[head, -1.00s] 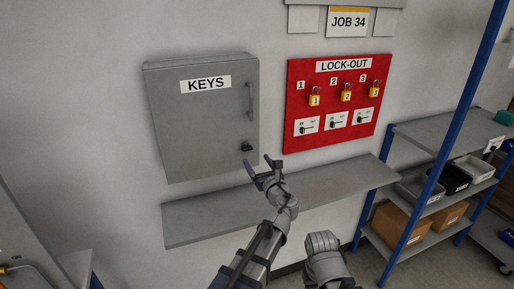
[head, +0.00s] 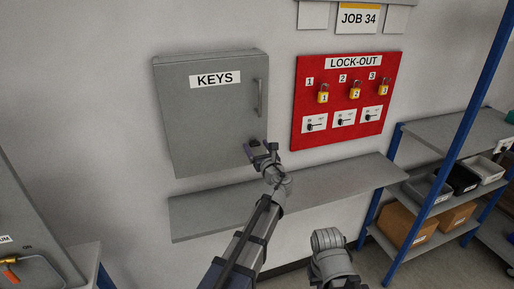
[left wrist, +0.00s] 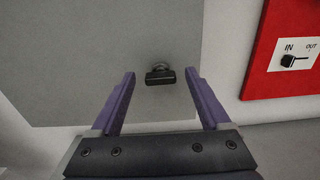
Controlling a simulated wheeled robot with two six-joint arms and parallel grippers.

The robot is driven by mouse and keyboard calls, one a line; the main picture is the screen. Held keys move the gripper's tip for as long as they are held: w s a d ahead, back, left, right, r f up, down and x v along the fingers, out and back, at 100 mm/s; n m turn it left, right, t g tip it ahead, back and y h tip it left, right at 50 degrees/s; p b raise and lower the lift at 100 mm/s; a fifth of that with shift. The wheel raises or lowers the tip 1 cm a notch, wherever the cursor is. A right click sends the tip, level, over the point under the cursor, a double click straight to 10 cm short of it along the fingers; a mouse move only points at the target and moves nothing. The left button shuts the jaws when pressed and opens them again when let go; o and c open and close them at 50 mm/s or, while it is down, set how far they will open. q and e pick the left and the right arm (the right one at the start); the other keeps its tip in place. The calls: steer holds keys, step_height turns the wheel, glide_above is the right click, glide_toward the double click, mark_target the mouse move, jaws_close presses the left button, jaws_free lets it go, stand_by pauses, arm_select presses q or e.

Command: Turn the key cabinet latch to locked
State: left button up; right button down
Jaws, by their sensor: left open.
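The grey key cabinet (head: 212,120) labelled KEYS hangs on the wall, its door shut. Its black latch (left wrist: 160,76) shows in the left wrist view, with its bar lying level across the picture. My left gripper (head: 263,148) is open at the cabinet's lower right corner. In the left wrist view, the open fingers (left wrist: 160,73) stand one on each side of the latch bar, with gaps at both ends. In the head view the gripper largely hides the latch. Only a stub of my right arm shows at the bottom; its gripper is out of view.
A red lock-out board (head: 346,99) with yellow padlocks and key switches hangs right of the cabinet. A grey wall shelf (head: 230,213) runs below both and looks bare. Blue-framed shelving (head: 440,135) with bins and boxes stands at the right.

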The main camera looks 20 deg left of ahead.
arm_select(q)
jaws_close()
stand_by(0.5)
steer(key=shift+n, duration=0.3)
steer(key=n, duration=0.3)
steer(key=shift+n, duration=0.4)
steer(key=n, duration=0.4)
steer(key=shift+s+a+n, duration=0.1)
steer(key=shift+n, duration=0.2)
steer(key=n, duration=0.4)
steer(key=shift+f, duration=0.15)
steer(key=n, duration=0.4)
steer(key=shift+a+n, duration=0.1)
steer(key=shift+n, duration=0.5)
